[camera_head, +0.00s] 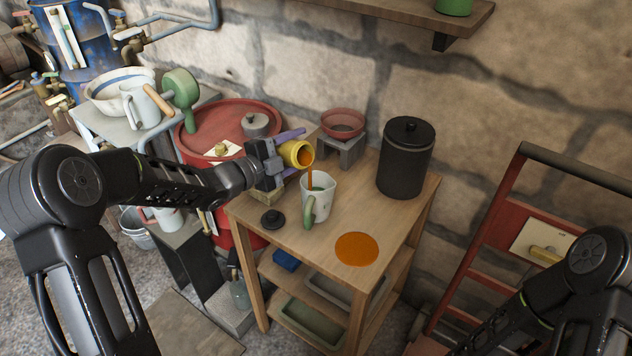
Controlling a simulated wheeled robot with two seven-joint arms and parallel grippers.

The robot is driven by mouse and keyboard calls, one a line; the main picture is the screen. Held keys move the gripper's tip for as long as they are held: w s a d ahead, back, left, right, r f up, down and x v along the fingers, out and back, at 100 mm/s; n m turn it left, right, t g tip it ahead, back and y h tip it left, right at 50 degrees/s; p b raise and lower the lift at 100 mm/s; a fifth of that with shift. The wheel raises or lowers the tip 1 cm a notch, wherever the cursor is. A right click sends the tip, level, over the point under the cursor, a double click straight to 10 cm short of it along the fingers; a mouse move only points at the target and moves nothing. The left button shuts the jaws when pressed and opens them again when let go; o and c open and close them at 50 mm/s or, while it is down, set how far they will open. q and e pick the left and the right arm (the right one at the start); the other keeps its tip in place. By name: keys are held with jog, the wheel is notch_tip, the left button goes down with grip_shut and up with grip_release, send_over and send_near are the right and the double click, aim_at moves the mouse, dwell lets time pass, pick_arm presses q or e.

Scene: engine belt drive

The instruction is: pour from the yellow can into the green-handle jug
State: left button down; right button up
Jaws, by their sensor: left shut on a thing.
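The yellow can (302,154) is tipped on its side in my left gripper (288,150), with its mouth facing right and down. The gripper's purple fingers are shut on it. A thin orange stream runs from the can's mouth down into the jug. The green-handle jug (322,203) is white and stands upright on the wooden table (400,205), below the can and apart from it. Its green handle faces the front. The liquid level inside the jug cannot be made out. My right arm shows at the lower right, but its gripper is out of view.
A flat round orange patch (356,249) lies on the table in front of the jug. A small black lid (272,219) lies left of the jug. A black canister (405,160) and a red bowl (343,122) on a grey block stand behind. A red drum (205,140) is left.

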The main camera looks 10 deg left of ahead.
pick_arm(q)
jog(key=shift+r+m+b, duration=0.25)
jog(key=shift+m+b, duration=0.15)
jog(key=shift+b, duration=0.25)
jog(key=shift+s+d+r+m+y+b, duration=0.3)
jog(key=shift+d+r+m+b, duration=0.4)
jog(key=shift+b, duration=1.1)
dwell(0.7)
jog(key=p, duration=0.2)
jog(key=a+n+p, duration=0.1)
jog(key=p, duration=0.2)
jog(key=shift+w+a, duration=0.15)
jog(key=shift+w, duration=0.1)
jog(key=shift+w+a+f+n+p, duration=0.1)
jog(key=shift+f+n+p, duration=0.4)
jog(key=shift+n+p, duration=0.1)
jog(key=shift+f+b, duration=0.45)
jog(key=shift+b, duration=0.05)
